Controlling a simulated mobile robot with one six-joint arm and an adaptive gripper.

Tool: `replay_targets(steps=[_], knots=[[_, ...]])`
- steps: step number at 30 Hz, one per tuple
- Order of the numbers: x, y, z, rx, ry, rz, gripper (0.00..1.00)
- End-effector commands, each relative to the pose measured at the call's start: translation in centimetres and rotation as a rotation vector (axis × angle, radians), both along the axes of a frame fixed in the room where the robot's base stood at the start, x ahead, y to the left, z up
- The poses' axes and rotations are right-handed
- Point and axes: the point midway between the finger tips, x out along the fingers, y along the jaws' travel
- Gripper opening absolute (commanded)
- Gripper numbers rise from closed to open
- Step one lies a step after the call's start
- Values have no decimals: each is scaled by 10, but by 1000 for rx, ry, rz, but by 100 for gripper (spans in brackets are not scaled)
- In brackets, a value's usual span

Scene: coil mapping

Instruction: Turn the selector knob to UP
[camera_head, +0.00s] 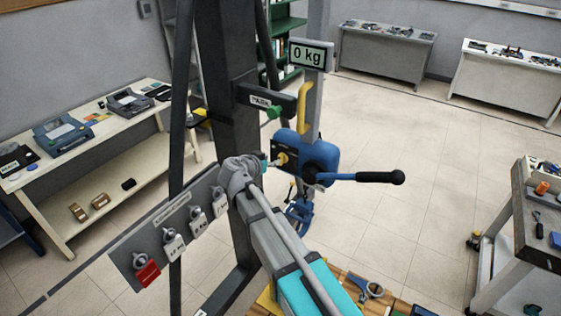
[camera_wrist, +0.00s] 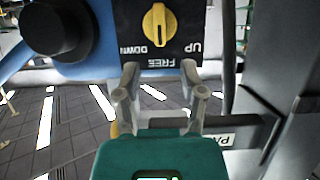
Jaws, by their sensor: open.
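The yellow selector knob (camera_wrist: 158,25) sits on a black plate (camera_wrist: 180,65) lettered UP, FREE and DOWN, upside down in the wrist view. Its ridge stands vertical there, in line with FREE. In the head view the knob (camera_head: 282,158) shows small on the left side of the blue hoist body (camera_head: 318,150). My gripper (camera_wrist: 160,70) is open and empty, its two fingers apart just below the knob in the wrist view. No finger visibly touches the knob. In the head view my wrist partly hides the gripper (camera_head: 272,163).
A black-gripped crank handle (camera_head: 380,177) sticks out right of the hoist. A dark post (camera_head: 230,80) carries a PARK bracket (camera_head: 262,100). A panel with hanging tags (camera_head: 172,235) is at left. A display reading 0 kg (camera_head: 305,55) is above.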

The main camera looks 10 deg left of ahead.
Motion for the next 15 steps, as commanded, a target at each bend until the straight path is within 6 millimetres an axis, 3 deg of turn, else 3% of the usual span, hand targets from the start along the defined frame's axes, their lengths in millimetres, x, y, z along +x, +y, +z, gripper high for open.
replay_targets(steps=[6, 15], knots=[[30, -10, -15, 0, 1, -2, 53], [50, -17, -23, 1, 1, 0, 53]])
